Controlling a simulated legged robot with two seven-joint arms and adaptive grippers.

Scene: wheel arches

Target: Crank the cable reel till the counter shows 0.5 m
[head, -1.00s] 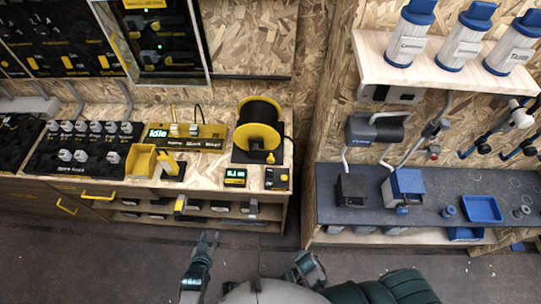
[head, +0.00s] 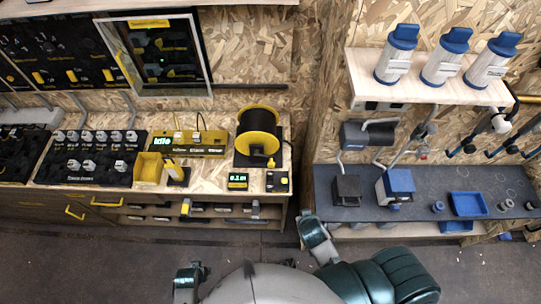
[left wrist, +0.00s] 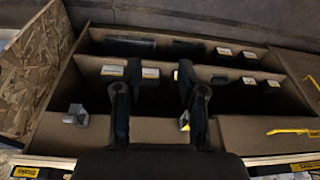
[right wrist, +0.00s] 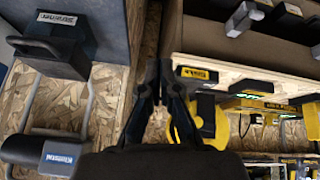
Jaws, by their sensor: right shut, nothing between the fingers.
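The cable reel (head: 258,126), a black drum with yellow flanges, stands at the right end of the wooden bench. A small crank knob (head: 271,163) shows at its lower front. My left gripper (left wrist: 160,88) is open and empty, facing the shelves under the bench.
A box with a yellow knob (head: 278,181) stands right of the counter. A yellow bin (head: 149,167) and a lit panel (head: 188,143) are to the left. A gap separates this bench from the dark right bench (head: 345,208) with its blue tray (head: 468,204). Floor in front is clear.

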